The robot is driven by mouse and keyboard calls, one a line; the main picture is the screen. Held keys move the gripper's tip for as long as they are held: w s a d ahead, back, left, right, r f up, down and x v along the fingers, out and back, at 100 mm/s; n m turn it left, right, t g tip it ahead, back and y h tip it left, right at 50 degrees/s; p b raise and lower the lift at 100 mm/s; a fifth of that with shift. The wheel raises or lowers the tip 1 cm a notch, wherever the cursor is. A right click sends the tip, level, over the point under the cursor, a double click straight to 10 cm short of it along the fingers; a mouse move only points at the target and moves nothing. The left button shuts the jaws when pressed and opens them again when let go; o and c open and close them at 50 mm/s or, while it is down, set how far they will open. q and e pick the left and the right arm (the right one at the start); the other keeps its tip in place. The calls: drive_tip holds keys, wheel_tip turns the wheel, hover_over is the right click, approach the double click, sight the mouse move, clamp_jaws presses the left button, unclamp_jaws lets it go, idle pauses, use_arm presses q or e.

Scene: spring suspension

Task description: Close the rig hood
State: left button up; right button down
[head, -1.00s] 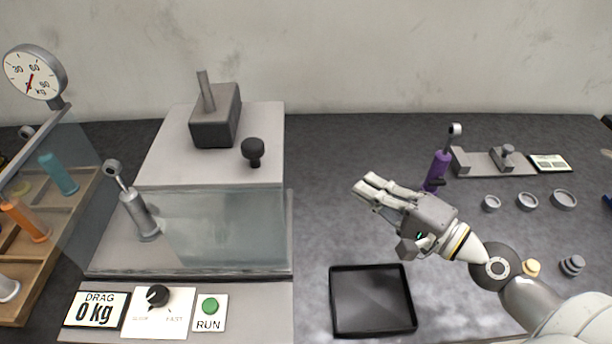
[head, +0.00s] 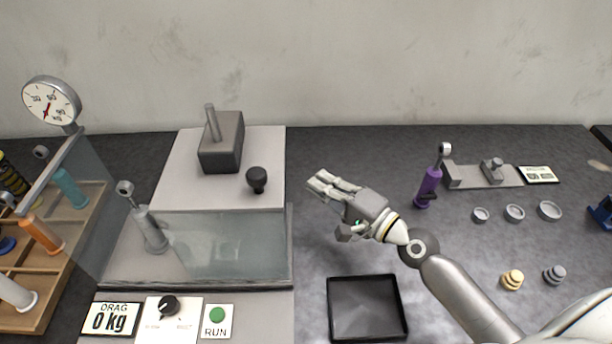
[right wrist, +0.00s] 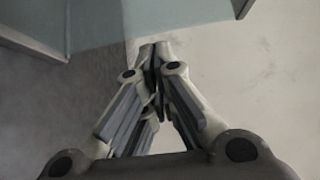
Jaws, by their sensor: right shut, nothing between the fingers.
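The rig hood (head: 225,245) has clear panels and stands over the right part of the rig base. A black knob (head: 257,178) sits on the light grey top. A grey damper (head: 150,232) leans at the left of the rig, seen close to the clear panel. My right gripper (head: 322,186) is shut and empty, just right of the hood and apart from the knob. In the right wrist view its fingers (right wrist: 153,52) come together, with a grey edge and clear panel at upper left. My left gripper is not in view.
A dark block with a lever (head: 222,148) stands on the rig top. The drag display (head: 110,318), dial (head: 168,306) and green run button (head: 217,315) are in front. The table between is clear.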

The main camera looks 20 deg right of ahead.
use_arm(q)
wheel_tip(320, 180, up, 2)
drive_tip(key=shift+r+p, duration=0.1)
drive_tip(key=shift+p, duration=0.6)
use_arm(e)
drive_tip(key=a, duration=0.3)
drive_tip(key=shift+w+a, duration=0.25)
drive_tip(key=shift+w, duration=0.1)
drive_tip(key=shift+a, duration=0.1)
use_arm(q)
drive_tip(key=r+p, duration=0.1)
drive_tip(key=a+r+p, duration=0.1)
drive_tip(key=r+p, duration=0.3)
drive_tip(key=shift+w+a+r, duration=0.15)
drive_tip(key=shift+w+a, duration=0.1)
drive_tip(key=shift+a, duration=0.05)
use_arm(e)
drive_tip(key=w+a, duration=0.2)
drive_tip(key=a, duration=0.8)
drive_tip(key=w+a, duration=0.3)
drive_tip(key=a, duration=0.7)
drive_tip(key=shift+w, duration=0.35)
drive_tip(key=shift+a, duration=0.1)
